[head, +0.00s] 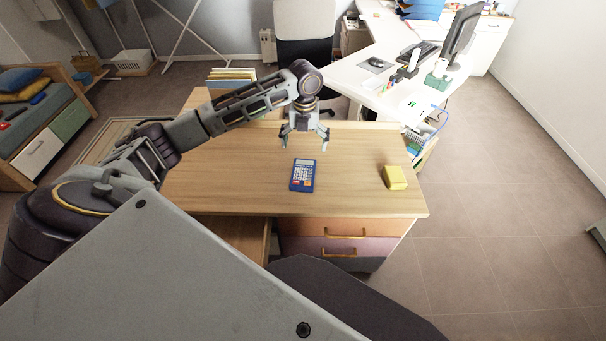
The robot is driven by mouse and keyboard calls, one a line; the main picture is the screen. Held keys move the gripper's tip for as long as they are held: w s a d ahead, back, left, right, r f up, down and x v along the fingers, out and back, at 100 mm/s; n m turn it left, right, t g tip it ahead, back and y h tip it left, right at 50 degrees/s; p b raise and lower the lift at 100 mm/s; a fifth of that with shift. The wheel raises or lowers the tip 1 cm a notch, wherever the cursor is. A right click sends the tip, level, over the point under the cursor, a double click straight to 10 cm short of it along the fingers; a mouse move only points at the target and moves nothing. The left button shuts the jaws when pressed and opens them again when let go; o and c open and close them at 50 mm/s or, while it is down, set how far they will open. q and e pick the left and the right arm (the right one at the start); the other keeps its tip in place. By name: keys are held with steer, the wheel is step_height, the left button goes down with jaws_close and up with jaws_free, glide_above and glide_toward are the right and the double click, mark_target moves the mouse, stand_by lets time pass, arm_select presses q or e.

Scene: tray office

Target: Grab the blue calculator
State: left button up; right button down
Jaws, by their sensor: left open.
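The blue calculator (302,175) lies flat on the wooden desk (225,180), near the middle of its top, with its keys and display facing up. My left gripper (305,142) is above the desk, just beyond the calculator in the picture. Its fingers are spread open and point downward, with nothing between them. The gripper and the calculator appear apart. My right gripper does not show.
A yellow block-like object (395,177) lies on the desk to the right of the calculator. Drawers (345,228) are under the desk front. A white desk (385,90) with a monitor (462,35) and an office chair (304,20) stand behind. The desktop around the calculator is clear.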

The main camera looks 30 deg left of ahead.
arm_select(q)
glide_above(303, 172)
steer(key=f, duration=0.8)
steer(key=shift+w+f, duration=0.25)
steer(key=shift+f, duration=0.2)
steer(key=shift+s+d+f, duration=0.1)
steer(key=shift+s+f, duration=0.05)
steer(key=shift+f, duration=0.35)
step_height(303, 172, down, 3)
steer(key=shift+s+r+b, duration=0.1)
steer(key=shift+s+b, duration=0.05)
steer(key=shift+b, duration=0.15)
steer(key=shift+f, duration=0.6)
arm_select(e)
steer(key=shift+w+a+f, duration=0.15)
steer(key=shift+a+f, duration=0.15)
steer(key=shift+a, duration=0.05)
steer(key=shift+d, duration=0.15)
